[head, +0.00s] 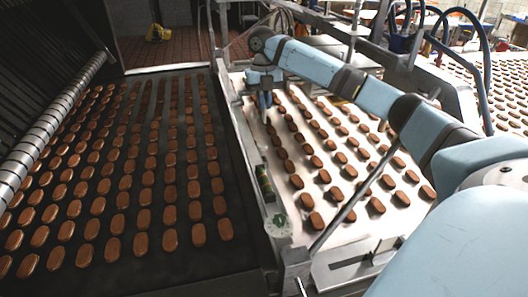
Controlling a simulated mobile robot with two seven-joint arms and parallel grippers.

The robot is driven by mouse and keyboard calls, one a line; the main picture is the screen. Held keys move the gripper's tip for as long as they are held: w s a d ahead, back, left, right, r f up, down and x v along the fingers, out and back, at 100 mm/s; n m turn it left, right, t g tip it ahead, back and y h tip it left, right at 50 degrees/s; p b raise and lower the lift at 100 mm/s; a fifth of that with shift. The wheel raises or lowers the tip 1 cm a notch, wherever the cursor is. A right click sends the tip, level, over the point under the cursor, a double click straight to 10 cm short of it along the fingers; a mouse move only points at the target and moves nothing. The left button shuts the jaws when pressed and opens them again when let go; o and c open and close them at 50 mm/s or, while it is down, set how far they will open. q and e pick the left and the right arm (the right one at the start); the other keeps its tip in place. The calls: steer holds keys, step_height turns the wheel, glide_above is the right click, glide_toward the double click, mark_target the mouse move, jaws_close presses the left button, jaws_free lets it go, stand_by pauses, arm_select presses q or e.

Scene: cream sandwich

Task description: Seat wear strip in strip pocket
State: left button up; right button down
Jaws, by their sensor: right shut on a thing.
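My right arm reaches in from the right, over the pale belt. Its gripper (266,107) points down at the rail (240,128) between the two belts. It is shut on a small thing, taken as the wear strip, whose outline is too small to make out. The strip pocket cannot be told apart on the rail at this size. Whether the held thing touches the rail is unclear. My left gripper is not in view.
A dark belt (75,275) with rows of brown biscuits fills the left, beside a silver roller (50,130). A pale belt (330,200) with more biscuits lies right of the rail.

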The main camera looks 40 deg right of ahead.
mark_target(263, 114)
steer(key=shift+f+p, duration=0.8)
steer(key=shift+f, duration=7.65)
steer(key=c, duration=1.7)
jaws_free()
steer(key=shift+f, duration=0.1)
steer(key=o, duration=0.4)
steer(key=shift+o, duration=0.2)
steer(key=r, duration=0.4)
steer(key=w+r+b, duration=0.1)
steer(key=r, duration=0.3)
steer(key=r+b, duration=0.1)
steer(key=r, duration=0.3)
steer(key=shift+w+d+r, duration=0.1)
steer(key=shift+w+d, duration=0.05)
steer(key=shift+d, duration=0.25)
